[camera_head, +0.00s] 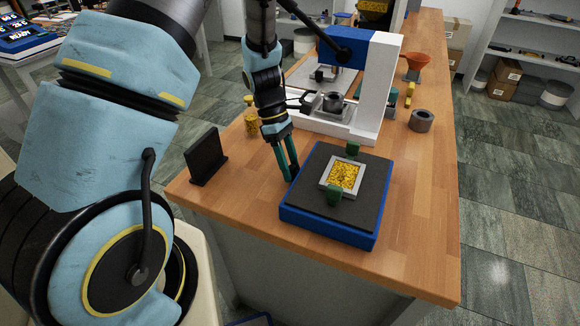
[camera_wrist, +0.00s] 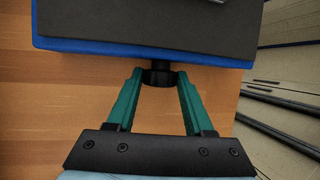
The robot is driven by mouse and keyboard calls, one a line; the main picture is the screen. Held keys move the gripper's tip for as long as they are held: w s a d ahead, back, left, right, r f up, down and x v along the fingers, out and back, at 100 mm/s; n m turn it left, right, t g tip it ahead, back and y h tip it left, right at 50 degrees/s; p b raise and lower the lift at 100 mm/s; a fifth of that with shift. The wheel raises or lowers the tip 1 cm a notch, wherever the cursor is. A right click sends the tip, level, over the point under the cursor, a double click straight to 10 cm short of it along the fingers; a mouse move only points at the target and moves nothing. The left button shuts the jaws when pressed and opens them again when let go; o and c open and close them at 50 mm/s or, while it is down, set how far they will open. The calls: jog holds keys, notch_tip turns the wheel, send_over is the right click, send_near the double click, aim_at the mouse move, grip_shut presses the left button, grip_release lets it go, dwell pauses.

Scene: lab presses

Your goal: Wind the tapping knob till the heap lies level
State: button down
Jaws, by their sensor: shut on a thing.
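The tapping device is a blue base (camera_head: 326,232) with a dark top plate (camera_head: 309,204), standing on the bench. A square grey frame (camera_head: 325,177) on the plate holds a yellow granular heap (camera_head: 344,177), with a dark green block at two opposite sides. How level the heap lies is too small to tell. A black knob (camera_wrist: 159,75) sticks out of the blue side in the wrist view. My gripper (camera_wrist: 159,82) is shut on this knob, a teal finger at each side. In the head view my gripper (camera_head: 291,179) is at the base's left side and the knob is hidden.
A black upright plate (camera_head: 206,158) stands left of my gripper. A white and blue press (camera_head: 366,85) is behind the tapping device. A grey ring (camera_head: 421,121), an orange funnel (camera_head: 417,62) and a yellow piece (camera_head: 251,120) stand on the bench. The bench's front right is clear.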

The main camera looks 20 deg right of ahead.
jog(key=shift+f+b, duration=0.15)
jog(key=shift+b, duration=0.2)
jog(key=t+b, duration=0.1)
jog(key=b, duration=0.1)
jog(key=h+b, duration=0.1)
jog(key=b, duration=0.2)
jog(key=shift+a+f+t+h, duration=0.2)
jog(key=shift+f+t+h, duration=0.1)
jog(key=shift+t, duration=0.1)
jog(key=t+h+b, duration=0.1)
jog(key=b, duration=0.4)
jog(key=shift+s+a+m, duration=0.1)
jog(key=shift+s+m, duration=0.05)
jog(key=shift+m, duration=0.25)
jog(key=t+h+b, duration=0.1)
jog(key=b, duration=0.5)
jog(key=shift+s+a+r, duration=0.1)
jog(key=shift+s, duration=0.05)
jog(key=shift+r+h+b, duration=0.1)
jog(key=shift+h+b, duration=0.2)
jog(key=shift+b, duration=0.35)
jog(key=shift+r+t+b, duration=0.2)
jog(key=shift+t+b, duration=0.2)
jog(key=shift+b, duration=0.05)
jog(key=shift+c, duration=1.5)
grip_release()
jog(key=shift+s+r+p, duration=0.1)
jog(key=shift+r+p, duration=0.1)
jog(key=shift+p, duration=0.5)
